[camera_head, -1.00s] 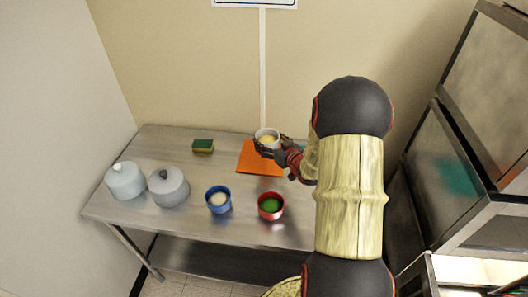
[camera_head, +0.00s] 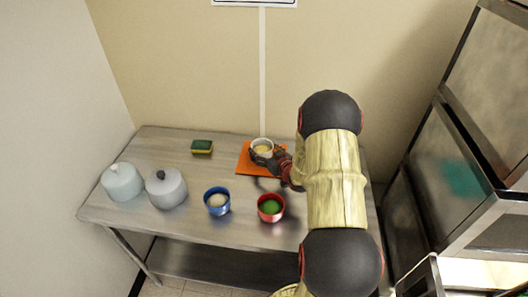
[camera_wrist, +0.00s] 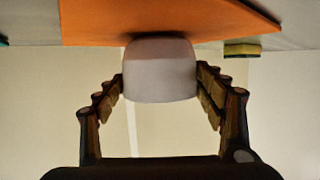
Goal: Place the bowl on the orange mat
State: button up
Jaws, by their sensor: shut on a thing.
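The white bowl (camera_head: 263,142) with pale yellowish contents is over the orange mat (camera_head: 246,167) at the back of the steel table. It is upright. My gripper (camera_head: 265,157) is around the bowl, coming from the right, and is shut on it. In the wrist view, which is upside down, the bowl (camera_wrist: 160,75) is between the two fingers (camera_wrist: 160,88). Its base is at or very near the orange mat (camera_wrist: 165,25), with a dark shadow there. I cannot tell for sure whether it touches.
A blue bowl (camera_head: 217,209) and a red bowl (camera_head: 271,216) with green contents stand in front of the mat. Two lidded pots (camera_head: 122,184) (camera_head: 166,192) are at the left. A green-yellow sponge (camera_head: 202,147) lies left of the mat. Steel units (camera_head: 440,160) stand at the right.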

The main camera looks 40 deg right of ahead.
jog(key=shift+f, duration=0.15)
jog(key=o, duration=1.5)
